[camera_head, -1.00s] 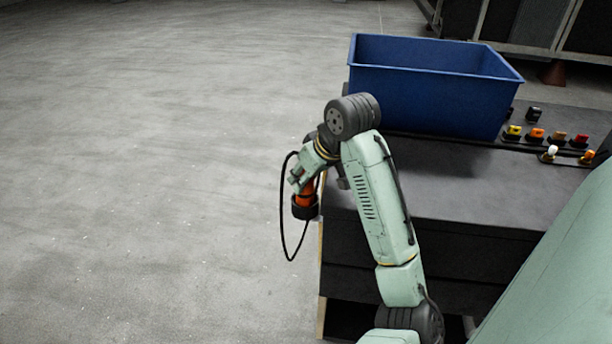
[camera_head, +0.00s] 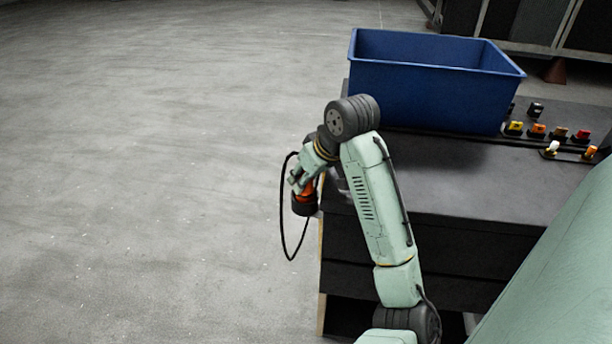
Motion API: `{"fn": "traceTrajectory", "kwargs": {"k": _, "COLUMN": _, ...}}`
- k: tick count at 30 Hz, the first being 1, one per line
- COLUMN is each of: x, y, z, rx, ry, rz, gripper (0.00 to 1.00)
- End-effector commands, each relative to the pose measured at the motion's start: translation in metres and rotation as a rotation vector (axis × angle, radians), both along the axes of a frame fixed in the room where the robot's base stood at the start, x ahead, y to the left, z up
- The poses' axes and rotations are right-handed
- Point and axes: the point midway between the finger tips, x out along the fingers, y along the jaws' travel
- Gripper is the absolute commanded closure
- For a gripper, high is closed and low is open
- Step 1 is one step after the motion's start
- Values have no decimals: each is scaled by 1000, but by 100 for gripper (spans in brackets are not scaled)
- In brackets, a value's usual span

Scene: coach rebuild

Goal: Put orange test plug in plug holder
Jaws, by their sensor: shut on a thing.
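My gripper (camera_head: 303,184) hangs beyond the left edge of the dark workbench, over the floor side. It is shut on the orange test plug (camera_head: 306,191), which has a dark round end pointing down. The upper part of the plug is hidden by the gripper, and the fingertips are hard to make out. A row of small coloured plugs or knobs sits at the bench's right side, among them an orange one (camera_head: 537,130) and a yellow one (camera_head: 514,128). I cannot tell which of these fittings, if any, is the plug holder.
A large blue bin (camera_head: 425,95) stands at the back of the dark workbench (camera_head: 460,185). The bench top in front of it is clear. Open grey floor (camera_head: 140,170) lies to the left. Dark cabinets (camera_head: 510,20) stand at the back right.

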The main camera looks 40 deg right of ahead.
Motion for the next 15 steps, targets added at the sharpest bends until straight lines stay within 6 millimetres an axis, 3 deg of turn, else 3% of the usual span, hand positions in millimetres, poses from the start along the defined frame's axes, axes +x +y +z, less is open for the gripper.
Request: {"fn": "traceTrajectory", "kwargs": {"k": 15, "x": 0, "y": 0, "z": 6, "rx": -1, "ry": -1, "rz": 0, "gripper": 100}}
